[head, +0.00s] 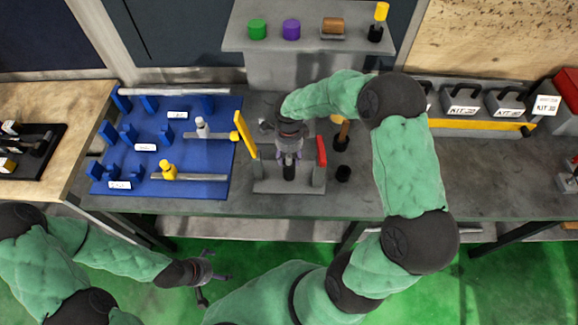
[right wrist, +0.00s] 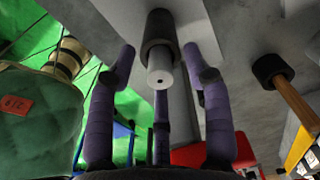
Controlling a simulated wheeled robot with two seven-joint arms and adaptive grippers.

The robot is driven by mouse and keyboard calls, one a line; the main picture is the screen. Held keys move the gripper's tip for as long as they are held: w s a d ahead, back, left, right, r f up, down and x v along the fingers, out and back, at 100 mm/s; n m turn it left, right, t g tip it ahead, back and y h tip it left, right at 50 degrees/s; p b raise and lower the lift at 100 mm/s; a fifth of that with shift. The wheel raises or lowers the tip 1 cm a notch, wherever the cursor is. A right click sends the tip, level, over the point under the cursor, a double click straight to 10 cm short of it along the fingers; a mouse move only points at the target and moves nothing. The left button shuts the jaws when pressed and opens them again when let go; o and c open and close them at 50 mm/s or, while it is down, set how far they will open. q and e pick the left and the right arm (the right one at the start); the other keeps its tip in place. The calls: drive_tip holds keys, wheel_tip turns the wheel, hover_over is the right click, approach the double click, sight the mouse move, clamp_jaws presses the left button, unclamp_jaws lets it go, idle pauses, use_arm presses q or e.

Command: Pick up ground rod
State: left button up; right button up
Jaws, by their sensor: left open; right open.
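My right gripper (head: 288,158) is open above a grey fixture (head: 262,184) with a yellow upright on its left and a red one on its right. In the right wrist view a short rod (right wrist: 160,72), with a pale end in a dark sleeve, shows between the spread purple fingers (right wrist: 162,80). I cannot tell whether they touch it. The gripper hides most of it in the head view. My left gripper (head: 205,277) is open and empty, low in front of the bench.
The blue rack (head: 222,180) stands left of the fixture. A brush with a wooden handle (right wrist: 296,102) stands in a dark cup to the right. A grey shelf (head: 270,42) with colored pieces is behind. Kit boxes (head: 462,98) are at the right.

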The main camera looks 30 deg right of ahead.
drive_tip(key=shift+f, duration=0.25)
clamp_jaws()
drive_tip(key=shift+r, duration=0.15)
